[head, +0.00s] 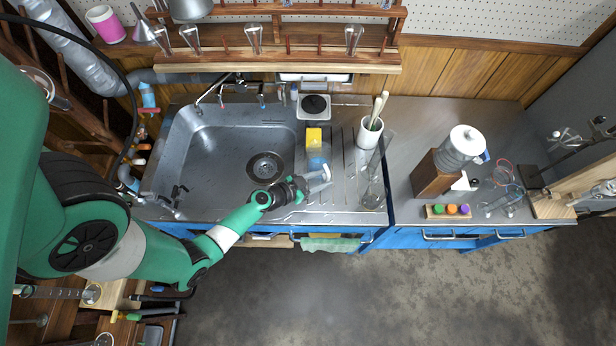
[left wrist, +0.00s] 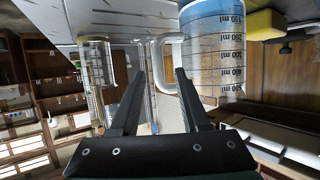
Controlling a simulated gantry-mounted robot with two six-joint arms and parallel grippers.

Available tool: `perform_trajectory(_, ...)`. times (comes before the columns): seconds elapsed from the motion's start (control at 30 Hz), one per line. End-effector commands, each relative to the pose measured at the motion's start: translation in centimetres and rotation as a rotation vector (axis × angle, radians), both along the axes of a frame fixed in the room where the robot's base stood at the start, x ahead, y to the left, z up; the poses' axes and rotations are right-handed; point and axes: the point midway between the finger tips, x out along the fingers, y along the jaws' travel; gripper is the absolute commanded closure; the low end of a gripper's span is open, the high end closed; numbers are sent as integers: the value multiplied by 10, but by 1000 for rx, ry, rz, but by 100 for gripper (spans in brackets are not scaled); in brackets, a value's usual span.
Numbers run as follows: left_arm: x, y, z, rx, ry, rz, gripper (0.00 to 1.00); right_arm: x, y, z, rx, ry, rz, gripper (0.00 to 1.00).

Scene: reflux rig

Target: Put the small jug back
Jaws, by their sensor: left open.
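The small jug (left wrist: 213,55) is clear, with black ml marks and a blue band. In the left wrist view it is at the upper right, its handle (left wrist: 160,65) toward the fingers. In the head view the jug (head: 317,158) is beside the sink, partly hard to make out. My left gripper (head: 322,178) is at the jug's near side. Its fingers are open, and in the left wrist view (left wrist: 158,78) the handle appears between the fingertips. I cannot tell whether they touch it. My right gripper is not in view.
Tall glassware (head: 374,190) stands right of the jug, and a white holder with tools (head: 370,132) behind it. A yellow sponge (head: 314,137) lies behind the jug. The sink (head: 215,150) is at left. The steel counter (head: 405,150) has free room further right.

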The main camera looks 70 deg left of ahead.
Motion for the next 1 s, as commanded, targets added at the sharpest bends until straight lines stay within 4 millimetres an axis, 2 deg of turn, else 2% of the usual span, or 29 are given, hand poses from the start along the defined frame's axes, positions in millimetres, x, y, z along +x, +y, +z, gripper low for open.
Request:
perform_trajectory(0.3,-70,-18,28,-2,2,7,54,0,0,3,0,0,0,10)
perform_trajectory(0.43,-89,-23,36,-1,2,6,54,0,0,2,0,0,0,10)
perform_trajectory(0.6,-99,-27,41,-2,2,2,54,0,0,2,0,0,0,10)
perform_trajectory(1.0,-97,-26,44,3,-1,-4,54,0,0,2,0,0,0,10)
